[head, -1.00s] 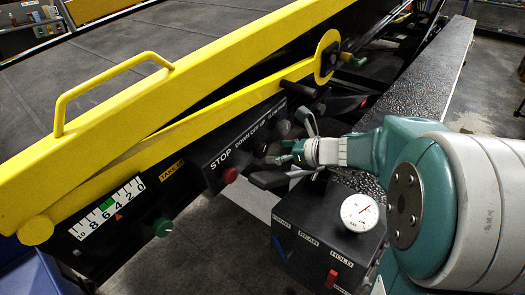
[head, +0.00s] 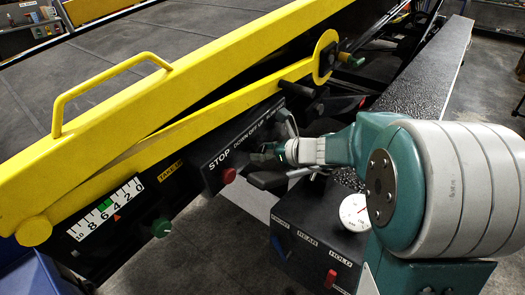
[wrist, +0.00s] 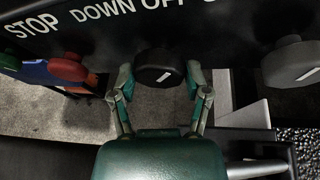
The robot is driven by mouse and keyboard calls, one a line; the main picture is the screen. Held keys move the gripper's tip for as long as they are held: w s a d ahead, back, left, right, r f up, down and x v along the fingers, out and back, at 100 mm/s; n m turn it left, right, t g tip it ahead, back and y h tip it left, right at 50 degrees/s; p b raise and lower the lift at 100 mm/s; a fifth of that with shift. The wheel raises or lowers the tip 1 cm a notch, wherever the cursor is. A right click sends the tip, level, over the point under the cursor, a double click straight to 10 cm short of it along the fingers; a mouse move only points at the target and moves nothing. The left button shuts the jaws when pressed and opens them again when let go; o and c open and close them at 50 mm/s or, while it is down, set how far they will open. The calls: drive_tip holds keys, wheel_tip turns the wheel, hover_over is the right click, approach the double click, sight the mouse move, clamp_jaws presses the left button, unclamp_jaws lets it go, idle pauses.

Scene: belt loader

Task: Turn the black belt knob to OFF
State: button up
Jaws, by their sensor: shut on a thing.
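The black belt knob (wrist: 158,66) sits on the dark control panel (wrist: 105,32), below the white lettering "DOWN OFF" and a partly hidden further letter. A short slanted white mark shows on its face. My gripper (wrist: 160,82) is shut on this knob, with one green-tipped finger at its left side and one at its right. In the head view my gripper (head: 272,147) is at the panel, right of the red stop knob (head: 228,175). The black knob is hard to make out there behind my fingers.
A grey knob (wrist: 290,62) sits close to the right of my gripper. The red stop knob (wrist: 68,67) is to the left. A black box with a white gauge (head: 354,212) stands below my arm. The yellow rail (head: 150,105) runs above the panel.

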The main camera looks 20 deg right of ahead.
drive_tip(key=shift+n+t+h, duration=0.5)
drive_tip(key=shift+n+h, duration=0.2)
drive_tip(key=shift+n, duration=0.4)
drive_tip(key=o, duration=1.1)
drive_tip(key=shift+a, duration=0.1)
drive_tip(key=shift+o, duration=0.2)
drive_tip(key=v, duration=1.2)
